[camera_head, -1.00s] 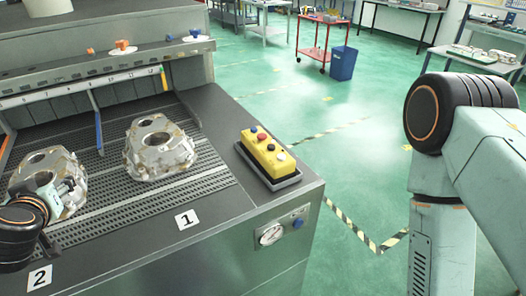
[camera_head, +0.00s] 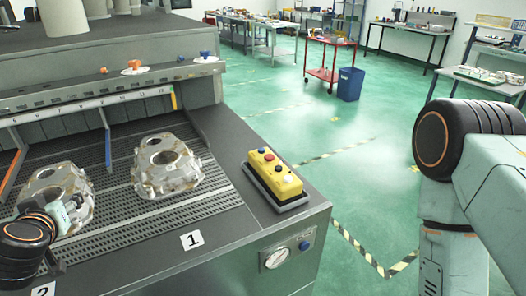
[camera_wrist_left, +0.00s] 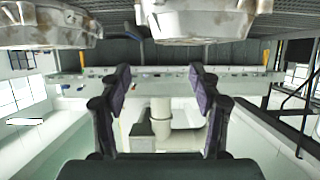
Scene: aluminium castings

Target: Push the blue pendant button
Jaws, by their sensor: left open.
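The yellow pendant (camera_head: 272,178) sits in a dark tray on the bench's right corner in the head view. Its top carries a row of small buttons, including a red one, a white one (camera_head: 288,178) and a dark one between them that may be the blue button (camera_head: 279,168). My left gripper (camera_head: 70,213) is at the far left, in front of the left casting and well away from the pendant. In the left wrist view its two fingers (camera_wrist_left: 158,95) stand apart with nothing between them. My right arm fills the right edge, its gripper out of view.
Two aluminium castings stand on the grated bench top, one at the left (camera_head: 60,190) and one nearer the middle (camera_head: 165,168). A gauge (camera_head: 276,258) and a blue knob (camera_head: 305,244) are on the front panel.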

